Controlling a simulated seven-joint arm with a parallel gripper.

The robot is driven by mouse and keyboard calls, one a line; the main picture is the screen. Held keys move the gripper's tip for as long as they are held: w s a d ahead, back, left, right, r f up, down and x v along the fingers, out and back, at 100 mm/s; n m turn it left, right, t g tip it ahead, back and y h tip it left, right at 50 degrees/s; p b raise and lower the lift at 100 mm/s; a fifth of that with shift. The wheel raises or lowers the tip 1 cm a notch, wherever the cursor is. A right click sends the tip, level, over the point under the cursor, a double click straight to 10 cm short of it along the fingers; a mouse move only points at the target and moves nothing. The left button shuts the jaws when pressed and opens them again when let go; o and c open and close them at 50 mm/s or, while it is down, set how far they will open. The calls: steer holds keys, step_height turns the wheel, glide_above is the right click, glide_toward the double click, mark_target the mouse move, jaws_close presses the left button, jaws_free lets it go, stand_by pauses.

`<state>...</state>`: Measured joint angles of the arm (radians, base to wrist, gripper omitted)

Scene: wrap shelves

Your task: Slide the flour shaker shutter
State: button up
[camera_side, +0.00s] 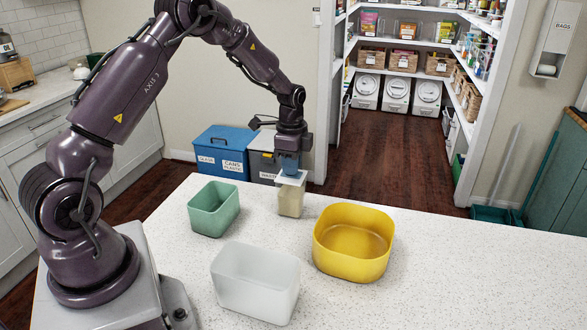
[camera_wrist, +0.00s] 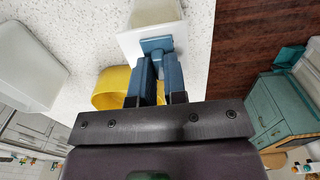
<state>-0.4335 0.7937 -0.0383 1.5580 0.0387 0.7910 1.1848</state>
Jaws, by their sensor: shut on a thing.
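The flour shaker (camera_side: 290,203) stands upright on the speckled counter, a cream, box-like container with a wider white square top. In the wrist view, its white top (camera_wrist: 133,43) is at the upper middle. A blue piece on that top, seemingly the shutter's tab (camera_wrist: 157,44), sits at the tips of my fingers. My gripper (camera_side: 290,172) points down at the shaker's top from above. In the wrist view, my gripper (camera_wrist: 158,58) has its two blue fingers close together, shut on the tab. The shutter's opening is hidden, so I cannot tell how far it is slid.
A green bin (camera_side: 213,210) is left of the shaker, a yellow tub (camera_side: 352,262) right, and a white translucent bin (camera_side: 254,290) in front. The counter (camera_side: 470,275) is clear at right. Blue (camera_side: 221,150) and grey waste bins stand behind the counter.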

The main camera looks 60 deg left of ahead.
mark_target(289, 179)
steer(key=shift+s+d, duration=0.75)
stand_by(0.3)
steer(key=o, duration=0.4)
step_height(289, 179, up, 7)
stand_by(0.9)
